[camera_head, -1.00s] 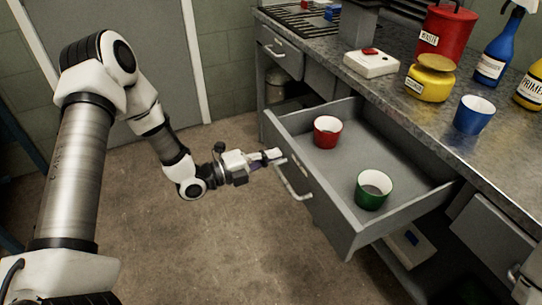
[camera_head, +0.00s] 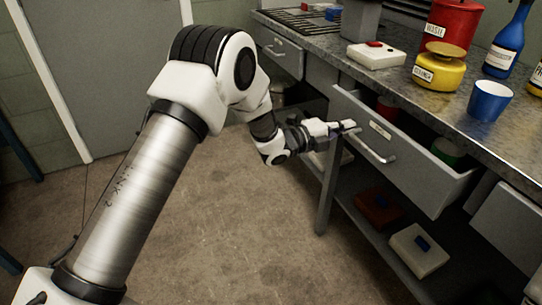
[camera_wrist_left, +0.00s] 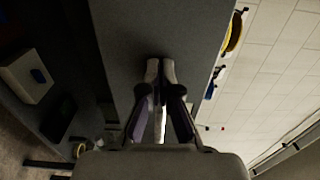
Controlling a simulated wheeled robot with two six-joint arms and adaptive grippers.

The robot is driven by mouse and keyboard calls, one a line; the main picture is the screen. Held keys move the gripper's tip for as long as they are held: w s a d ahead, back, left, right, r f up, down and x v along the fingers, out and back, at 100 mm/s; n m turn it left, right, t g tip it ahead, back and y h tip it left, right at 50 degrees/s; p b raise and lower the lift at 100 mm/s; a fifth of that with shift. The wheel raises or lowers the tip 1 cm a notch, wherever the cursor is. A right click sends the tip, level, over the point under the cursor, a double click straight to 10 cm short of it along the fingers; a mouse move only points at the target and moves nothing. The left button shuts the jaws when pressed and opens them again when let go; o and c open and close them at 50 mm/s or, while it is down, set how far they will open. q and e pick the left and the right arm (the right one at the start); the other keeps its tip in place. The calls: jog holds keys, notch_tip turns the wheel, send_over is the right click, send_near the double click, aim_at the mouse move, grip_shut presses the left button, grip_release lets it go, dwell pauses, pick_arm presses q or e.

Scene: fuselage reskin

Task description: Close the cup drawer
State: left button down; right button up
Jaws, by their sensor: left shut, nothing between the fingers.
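My left gripper (camera_head: 350,127) is shut and empty at the left part of the drawer front, beside the bar handle (camera_head: 378,153). In the left wrist view, its closed fingertips (camera_wrist_left: 160,66) are at a grey panel (camera_wrist_left: 165,25); I cannot tell whether they touch it.
The bench top (camera_head: 425,95) holds a blue cup (camera_head: 489,101), a yellow pot (camera_head: 440,70), a red can (camera_head: 452,25) and a white box with a red top (camera_head: 376,56). A lower shelf holds a white box (camera_head: 418,252) and a red one (camera_head: 378,209). The floor is clear.

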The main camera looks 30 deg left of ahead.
pick_arm(q)
jog(key=b+x, duration=0.1)
jog(key=x, duration=0.5)
jog(key=shift+w+d, duration=0.2)
jog(key=shift+w, duration=0.1)
jog(key=shift+w+r, duration=0.1)
jog(key=shift+r, duration=0.05)
jog(key=shift+r, duration=0.1)
